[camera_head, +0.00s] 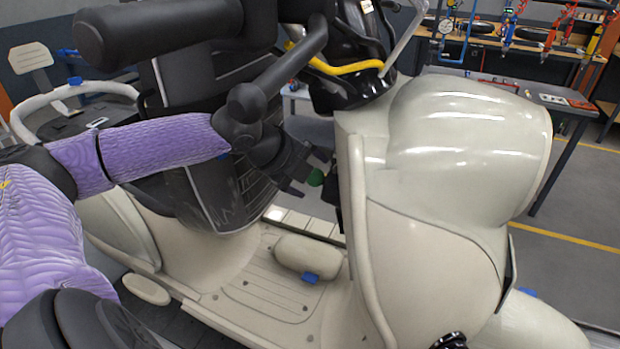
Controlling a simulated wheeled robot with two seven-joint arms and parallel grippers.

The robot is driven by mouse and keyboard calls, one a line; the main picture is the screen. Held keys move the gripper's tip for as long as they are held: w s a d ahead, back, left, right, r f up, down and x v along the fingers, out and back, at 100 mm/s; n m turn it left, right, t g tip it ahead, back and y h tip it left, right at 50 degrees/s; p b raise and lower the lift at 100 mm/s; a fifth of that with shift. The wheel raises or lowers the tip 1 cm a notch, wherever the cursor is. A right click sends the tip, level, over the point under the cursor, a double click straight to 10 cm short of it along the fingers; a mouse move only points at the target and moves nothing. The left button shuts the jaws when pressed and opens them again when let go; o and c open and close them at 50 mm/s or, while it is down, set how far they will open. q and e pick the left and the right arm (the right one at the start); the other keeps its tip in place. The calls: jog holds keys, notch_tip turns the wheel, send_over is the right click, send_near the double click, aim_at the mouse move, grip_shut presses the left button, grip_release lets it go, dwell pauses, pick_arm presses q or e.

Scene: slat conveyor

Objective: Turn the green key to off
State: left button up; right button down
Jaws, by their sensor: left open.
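My right gripper is not in view.
The cream scooter's front body (470,130) fills the right. A cream rounded part (308,256) with a blue tab lies on the footboard (262,290). The dark seat (215,90) and handlebar stand close around my left arm. A workbench (515,95) stands behind.

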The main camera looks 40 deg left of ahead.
pick_arm(q)
jog(key=shift+w+d+f, duration=0.15)
jog(key=shift+w+f, duration=0.15)
jog(key=shift+w, duration=0.05)
